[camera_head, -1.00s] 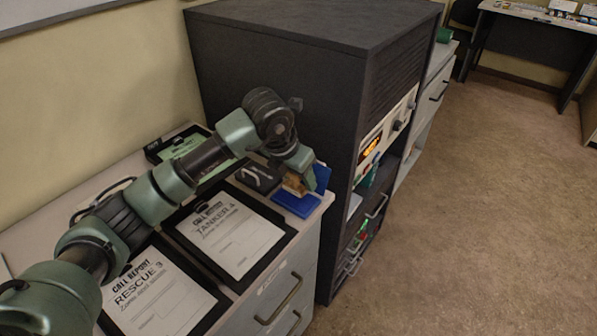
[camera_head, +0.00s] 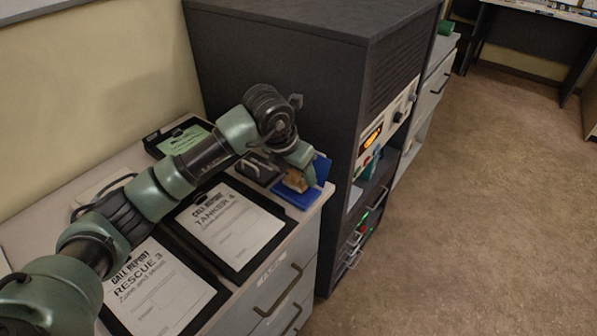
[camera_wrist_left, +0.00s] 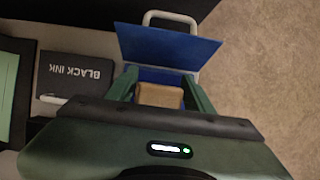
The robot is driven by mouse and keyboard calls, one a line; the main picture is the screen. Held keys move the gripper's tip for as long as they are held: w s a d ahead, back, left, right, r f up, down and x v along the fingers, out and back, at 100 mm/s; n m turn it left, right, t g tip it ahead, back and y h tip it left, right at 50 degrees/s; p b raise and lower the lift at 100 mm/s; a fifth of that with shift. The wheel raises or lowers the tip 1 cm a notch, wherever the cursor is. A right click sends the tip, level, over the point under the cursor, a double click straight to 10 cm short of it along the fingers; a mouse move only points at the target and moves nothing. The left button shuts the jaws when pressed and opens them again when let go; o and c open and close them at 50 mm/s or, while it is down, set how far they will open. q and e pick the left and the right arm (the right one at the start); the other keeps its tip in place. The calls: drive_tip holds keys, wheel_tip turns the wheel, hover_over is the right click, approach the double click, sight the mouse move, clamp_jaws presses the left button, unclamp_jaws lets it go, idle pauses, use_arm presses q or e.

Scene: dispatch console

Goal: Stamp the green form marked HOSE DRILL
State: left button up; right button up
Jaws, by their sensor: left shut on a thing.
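My left gripper (camera_head: 303,172) is shut on a wooden stamp (camera_head: 293,181), at the right front corner of the cabinet top. The wooden block also shows between the green fingers in the left wrist view (camera_wrist_left: 160,96). The stamp is at the open blue ink pad (camera_head: 298,198), whose lid (camera_wrist_left: 168,45) stands raised behind it; I cannot tell whether the stamp touches the pad. A green form (camera_head: 186,138) lies in a black holder at the back, partly hidden by my arm; its marking is not readable. My right gripper is not in view.
A closed BLACK INK pad (camera_wrist_left: 75,73) lies left of the blue one. White forms marked TANKER 4 (camera_head: 235,228) and RESCUE 3 (camera_head: 155,290) lie in black holders in front. A tall dark rack (camera_head: 280,80) stands right beside the cabinet top.

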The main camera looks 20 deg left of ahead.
use_arm(q)
drive_tip(key=shift+f+b, duration=0.4)
drive_tip(key=shift+f, duration=0.1)
idle(0.8)
drive_tip(key=shift+r+p, duration=1.95)
drive_tip(key=shift+r, duration=1.65)
drive_tip(key=shift+f, duration=0.1)
